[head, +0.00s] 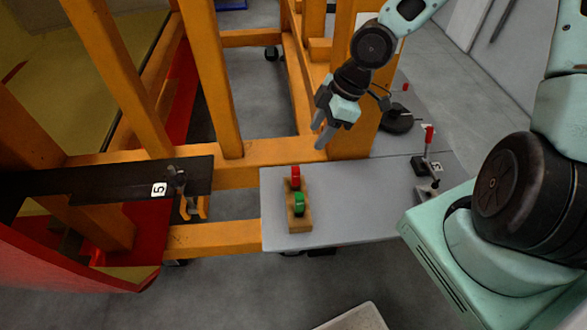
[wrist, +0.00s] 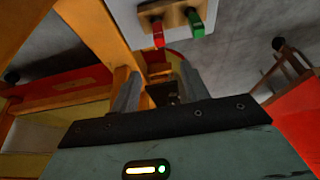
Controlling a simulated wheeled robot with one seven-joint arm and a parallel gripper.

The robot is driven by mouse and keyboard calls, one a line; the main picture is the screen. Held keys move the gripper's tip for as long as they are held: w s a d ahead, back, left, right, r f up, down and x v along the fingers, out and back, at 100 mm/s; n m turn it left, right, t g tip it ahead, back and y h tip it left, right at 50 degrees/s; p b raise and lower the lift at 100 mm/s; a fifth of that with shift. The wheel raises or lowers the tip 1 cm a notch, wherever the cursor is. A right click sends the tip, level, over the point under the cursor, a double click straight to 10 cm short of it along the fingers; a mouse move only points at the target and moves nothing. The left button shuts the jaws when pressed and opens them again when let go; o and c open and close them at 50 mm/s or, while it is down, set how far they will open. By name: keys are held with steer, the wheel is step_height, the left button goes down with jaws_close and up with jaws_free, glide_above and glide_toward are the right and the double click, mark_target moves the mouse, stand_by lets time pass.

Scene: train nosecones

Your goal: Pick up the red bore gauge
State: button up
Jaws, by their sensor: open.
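The red bore gauge (head: 295,173) stands upright in a wooden block (head: 299,223) on the grey table. A green gauge (head: 299,204) stands in the same block, nearer the camera. My gripper (head: 320,133) is open and empty, above and beyond the block, a little to its right. In the wrist view the red gauge (wrist: 158,34) and the green gauge (wrist: 197,24) show at the top, past the two fingers of my gripper (wrist: 160,88). The gauges are apart from the fingers.
The grey table (head: 365,205) is clear right of the block. A red-handled clamp (head: 428,140) stands by its right side. Orange beams (head: 215,80) rise behind and left. A dark shelf (head: 100,180) with a clamp (head: 180,185) lies left.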

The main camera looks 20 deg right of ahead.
steer(key=b, duration=0.4)
glide_toward(293, 176)
steer(key=x, duration=0.3)
steer(key=w+x, duration=0.1)
steer(key=x, duration=0.1)
steer(key=shift+d+f, duration=0.15)
steer(key=shift+f, duration=0.15)
steer(key=shift+d+p+x, duration=0.1)
steer(key=shift+p+x, duration=0.3)
steer(key=shift+x, duration=1.1)
steer(key=shift+d+p+x, duration=0.15)
steer(key=shift+p+x, duration=0.2)
steer(key=shift+x, duration=1.2)
steer(key=shift+f, duration=0.1)
steer(key=shift+c, duration=0.3)
jaws_close()
